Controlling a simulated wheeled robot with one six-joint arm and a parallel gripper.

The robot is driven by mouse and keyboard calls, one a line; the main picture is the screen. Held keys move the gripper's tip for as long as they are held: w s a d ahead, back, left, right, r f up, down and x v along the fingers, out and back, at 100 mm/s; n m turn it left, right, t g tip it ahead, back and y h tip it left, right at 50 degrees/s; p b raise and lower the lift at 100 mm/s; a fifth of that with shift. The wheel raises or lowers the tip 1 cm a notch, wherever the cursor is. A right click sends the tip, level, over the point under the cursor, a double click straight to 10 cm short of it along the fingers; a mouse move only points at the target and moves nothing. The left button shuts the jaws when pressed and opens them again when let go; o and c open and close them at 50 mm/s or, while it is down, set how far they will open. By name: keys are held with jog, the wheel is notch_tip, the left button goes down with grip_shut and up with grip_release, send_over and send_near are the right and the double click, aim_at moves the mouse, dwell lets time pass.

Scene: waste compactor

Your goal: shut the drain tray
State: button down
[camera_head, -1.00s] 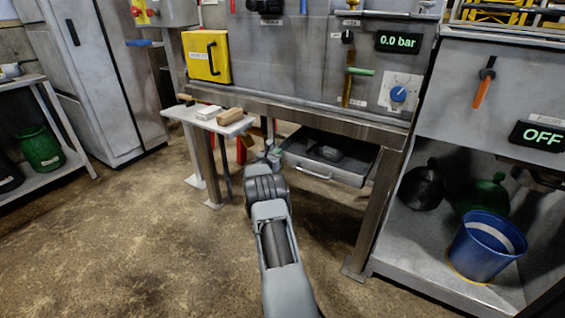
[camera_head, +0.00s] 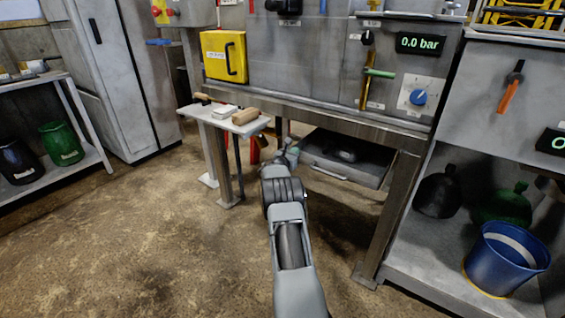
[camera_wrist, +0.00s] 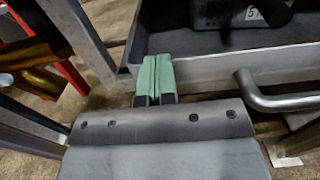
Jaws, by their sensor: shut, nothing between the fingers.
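The drain tray (camera_head: 345,172) is a grey open-topped drawer under the compactor bench, pulled out towards me. It has a bar handle (camera_head: 328,173) on its front face, and a dark object (camera_wrist: 240,12) sits inside it. In the wrist view the tray front (camera_wrist: 215,72) spans the upper right, with the handle (camera_wrist: 280,100) to the right of my fingers. My gripper (camera_wrist: 155,78) is shut and empty, its green fingertips at the left part of the tray front. I cannot tell whether they touch it. In the head view my gripper (camera_head: 291,151) is at the tray's left end.
Bench legs (camera_head: 395,215) stand right of the tray. A small white side shelf (camera_head: 225,119) with blocks is to the left. The floor at left is clear.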

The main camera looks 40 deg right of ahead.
jog(key=p+v, duration=0.3)
jog(key=v, duration=0.9)
jog(key=s+a+r+m+g+y+p, duration=0.1)
jog(key=s+a+r+m+p, duration=0.3)
jog(key=r, duration=0.3)
jog(key=s+a+r+m+g+y+p, duration=0.2)
jog(key=a+r+p, duration=0.2)
jog(key=r+p, duration=0.3)
jog(key=s+a+r+m+g+y+p, duration=0.1)
jog(key=s+a+r+m+p, duration=0.2)
jog(key=r, duration=0.5)
jog(key=s+a+r+m+t+y+p, duration=0.1)
jog(key=s+a+r+m+y+p, duration=0.4)
jog(key=s+a+r+p, duration=0.3)
jog(key=s+a+r+m+t+y+p, duration=0.2)
jog(key=s+a+r+m+y+p, duration=0.4)
jog(key=a+r+p, duration=0.8)
jog(key=s+a+r+y, duration=0.1)
jog(key=s+a+y, duration=0.1)
jog(key=a, duration=0.4)
jog(key=shift+s+r+t+y, duration=0.3)
jog(key=shift+s+r, duration=0.05)
jog(key=shift+s, duration=0.25)
jog(key=shift+a, duration=0.15)
